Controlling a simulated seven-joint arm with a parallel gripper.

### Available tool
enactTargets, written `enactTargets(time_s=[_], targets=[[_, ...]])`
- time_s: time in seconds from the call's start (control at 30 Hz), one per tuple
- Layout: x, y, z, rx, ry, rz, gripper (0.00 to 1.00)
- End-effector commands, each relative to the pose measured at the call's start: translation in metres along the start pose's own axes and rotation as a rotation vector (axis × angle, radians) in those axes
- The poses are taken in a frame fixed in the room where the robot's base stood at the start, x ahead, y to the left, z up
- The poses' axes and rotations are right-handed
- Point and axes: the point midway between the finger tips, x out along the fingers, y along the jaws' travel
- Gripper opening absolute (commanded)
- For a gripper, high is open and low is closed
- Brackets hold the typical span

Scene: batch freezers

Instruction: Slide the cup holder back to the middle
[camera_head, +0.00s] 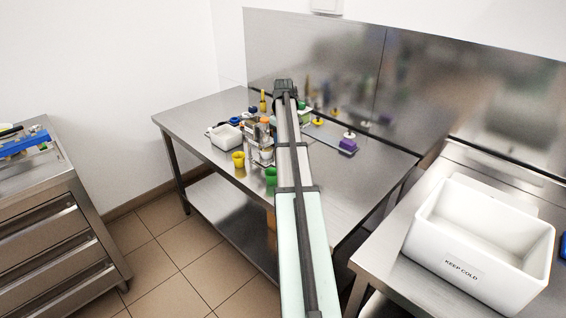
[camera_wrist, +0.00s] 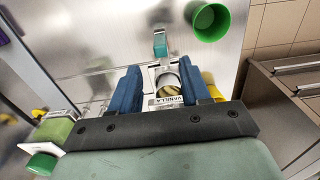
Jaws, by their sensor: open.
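A small metal stand (camera_head: 257,140) on the steel table has a white cup in its lower part. I take it to be the cup holder, but its parts are hard to tell. In the wrist view, a round cup labelled VANILLA (camera_wrist: 168,86) sits in a light frame, with a teal tab (camera_wrist: 160,42) beyond it. My gripper (camera_wrist: 161,82) is open, its blue fingers on either side of the VANILLA cup. Whether they touch it I cannot tell. In the head view my arm hides the gripper and part of the stand.
A yellow cup (camera_head: 238,158) and a green cup (camera_head: 271,175) are near the table's front edge. A white tub (camera_head: 225,136) stands left of the stand. A purple-based item (camera_head: 348,146) lies to the right. A large white KEEP COLD bin (camera_head: 480,240) is on the right counter.

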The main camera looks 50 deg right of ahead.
Motion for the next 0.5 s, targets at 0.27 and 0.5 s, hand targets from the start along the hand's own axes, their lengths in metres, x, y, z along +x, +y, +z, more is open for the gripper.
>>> enactTargets(time_s=[0.27,0.5], targets=[[0.051,-0.001,0.001,0.001,-0.001,-0.002,0.47],[0.084,-0.001,0.000,0.001,0.000,-0.001,0.47]])
